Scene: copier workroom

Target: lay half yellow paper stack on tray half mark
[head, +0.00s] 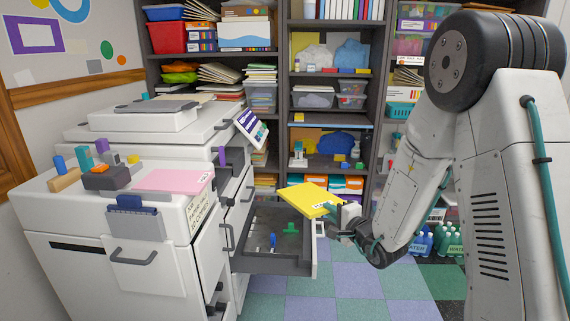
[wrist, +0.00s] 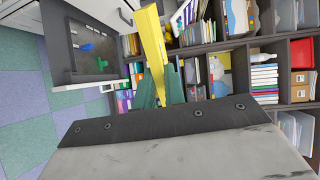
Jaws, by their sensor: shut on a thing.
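The yellow paper stack (head: 308,200) is held in my gripper (head: 340,212), beside and above the open tray. In the wrist view the stack (wrist: 153,48) shows edge-on between the teal fingers (wrist: 163,86), which are shut on it. I cannot make out a half mark.
The white copier (head: 150,130) stands at the left, with a pink paper stack (head: 174,180) and small items on its top. Crowded shelves (head: 283,110) stand behind. Teal bottles (head: 447,240) stand on the floor at right. The checkered floor (head: 345,285) before the tray is clear.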

